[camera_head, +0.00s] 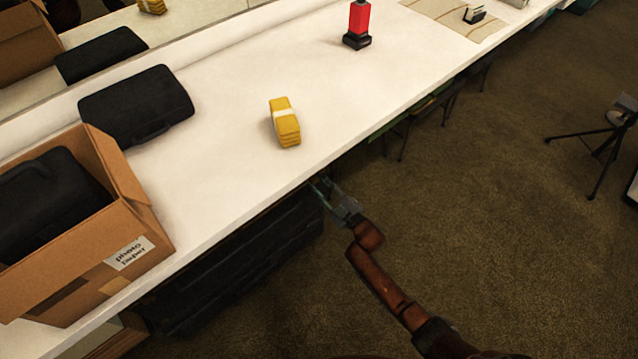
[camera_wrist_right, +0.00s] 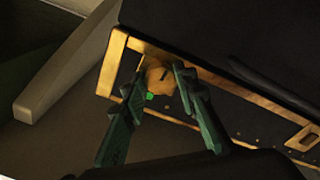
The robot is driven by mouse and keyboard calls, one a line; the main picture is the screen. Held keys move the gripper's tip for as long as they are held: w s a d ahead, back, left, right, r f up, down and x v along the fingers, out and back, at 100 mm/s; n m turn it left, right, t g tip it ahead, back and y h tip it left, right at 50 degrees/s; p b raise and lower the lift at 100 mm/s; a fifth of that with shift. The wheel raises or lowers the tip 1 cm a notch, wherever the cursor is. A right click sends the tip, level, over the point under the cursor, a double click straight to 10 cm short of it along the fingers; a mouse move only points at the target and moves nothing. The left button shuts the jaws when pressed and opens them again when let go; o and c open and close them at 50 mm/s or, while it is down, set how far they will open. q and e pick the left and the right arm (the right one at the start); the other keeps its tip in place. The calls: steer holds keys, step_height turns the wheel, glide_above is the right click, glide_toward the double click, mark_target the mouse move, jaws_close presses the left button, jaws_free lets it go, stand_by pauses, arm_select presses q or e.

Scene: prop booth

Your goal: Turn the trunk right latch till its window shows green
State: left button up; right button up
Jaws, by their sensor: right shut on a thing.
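The black trunk (camera_head: 235,270) stands under the table's front edge, with brass trim in the right wrist view (camera_wrist_right: 215,40). My right gripper (camera_head: 322,187) reaches to the trunk's right end, just below the table edge. In the right wrist view my right gripper (camera_wrist_right: 158,88) is shut on the brass latch knob (camera_wrist_right: 160,77), one finger on each side. The knob has a dark slot. A small green patch (camera_wrist_right: 150,96) shows in the latch's window just below the knob, by the left finger. My left gripper is not in view.
The white table (camera_head: 220,180) overhangs the trunk. On it are a cardboard box (camera_head: 125,255), a black case (camera_head: 135,105), a yellow stack (camera_head: 284,125) and a red and black object (camera_head: 358,22). Carpet (camera_head: 500,220) right of my arm is clear up to a tripod (camera_head: 603,150).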

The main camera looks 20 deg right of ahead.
stand_by(0.4)
steer(key=o, duration=1.2)
steer(key=shift+c, duration=0.2)
steer(key=shift+s, duration=0.1)
steer(key=v, duration=1.1)
steer(key=shift+s+d, duration=0.25)
steer(key=shift+s, duration=0.1)
steer(key=shift+f, duration=0.15)
